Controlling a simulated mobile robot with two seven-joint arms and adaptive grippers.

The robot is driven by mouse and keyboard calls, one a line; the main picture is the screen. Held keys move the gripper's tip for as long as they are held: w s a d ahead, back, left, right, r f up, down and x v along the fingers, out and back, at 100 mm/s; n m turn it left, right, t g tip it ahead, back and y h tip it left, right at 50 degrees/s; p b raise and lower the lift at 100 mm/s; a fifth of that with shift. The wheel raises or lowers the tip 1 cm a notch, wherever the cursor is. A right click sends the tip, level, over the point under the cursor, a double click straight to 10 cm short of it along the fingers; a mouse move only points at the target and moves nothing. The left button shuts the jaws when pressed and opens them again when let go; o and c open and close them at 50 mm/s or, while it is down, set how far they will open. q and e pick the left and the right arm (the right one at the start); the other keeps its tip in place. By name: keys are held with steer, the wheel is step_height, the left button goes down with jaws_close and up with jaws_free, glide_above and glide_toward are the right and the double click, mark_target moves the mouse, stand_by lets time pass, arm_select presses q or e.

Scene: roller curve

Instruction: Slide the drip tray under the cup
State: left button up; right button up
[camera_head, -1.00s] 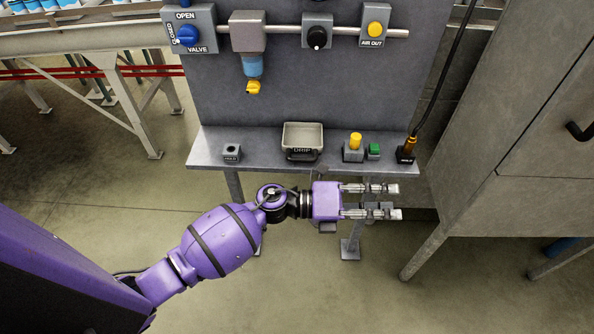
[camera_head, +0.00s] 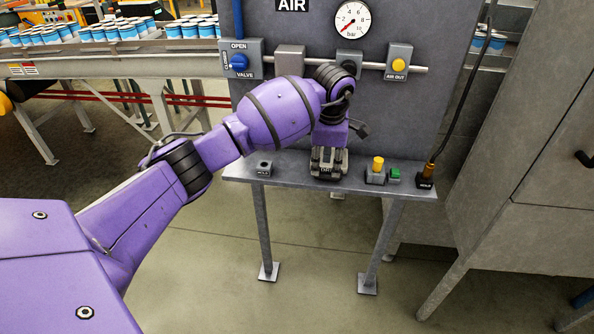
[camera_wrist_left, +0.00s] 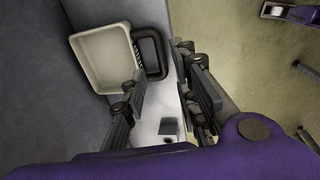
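The drip tray is a shallow cream tray (camera_wrist_left: 98,52) with a dark handle (camera_wrist_left: 151,54) on its front side. In the head view the tray (camera_head: 344,159) sits on the grey shelf, mostly hidden by my gripper. My left gripper (camera_head: 328,172) points down over the handle. In the left wrist view its fingers (camera_wrist_left: 165,85) are apart, with the handle between or just beyond their tips; I cannot tell if they touch it. The cup is hidden behind my left arm; only the grey block (camera_head: 290,60) on the pipe shows. My right gripper is not in view.
On the shelf (camera_head: 300,177) stand a HOLD block (camera_head: 264,167) at left, yellow (camera_head: 378,164) and green (camera_head: 394,174) buttons, and a cable plug (camera_head: 427,177) at right. Valve and AIR OUT (camera_head: 398,66) controls sit on the panel above. A grey cabinet (camera_head: 540,150) stands at right.

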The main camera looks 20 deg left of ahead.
mark_target(325, 177)
arm_select(q)
steer(key=shift+w+f, duration=0.2)
steer(key=shift+f, duration=0.9)
steer(key=shift+w+f, duration=0.15)
steer(key=shift+f, duration=0.9)
steer(key=shift+c, duration=0.6)
jaws_close()
